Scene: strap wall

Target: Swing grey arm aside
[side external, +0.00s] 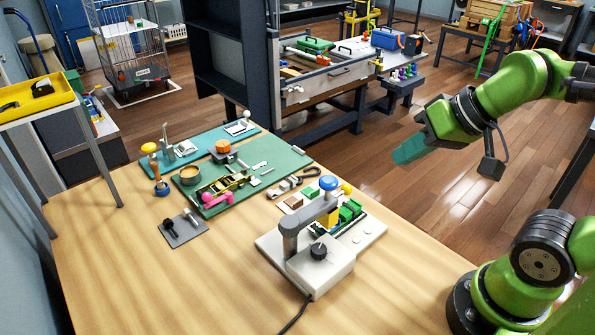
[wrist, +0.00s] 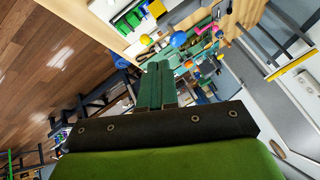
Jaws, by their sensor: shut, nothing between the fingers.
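The grey arm (side external: 312,214) reaches from a grey post on a white base (side external: 322,272) with a black knob. It extends over a tray of coloured blocks (side external: 349,213), hiding part of it. A blue ball (side external: 328,183) shows near the arm's far end; a yellow ball is beside it. The blue ball also shows in the wrist view (wrist: 179,38), near the top. My gripper (side external: 400,153) is raised to the right of the device, well apart from it. Its green fingers, also in the wrist view (wrist: 158,68), are shut with nothing between them.
Left of the device lie a green board (side external: 286,161) with a pink-handled clamp, a small grey plate (side external: 184,229) with black pegs, and a yellow-knobbed lever. A black cable (side external: 294,316) runs from the white base. The table front is clear. A workbench (side external: 335,85) stands behind.

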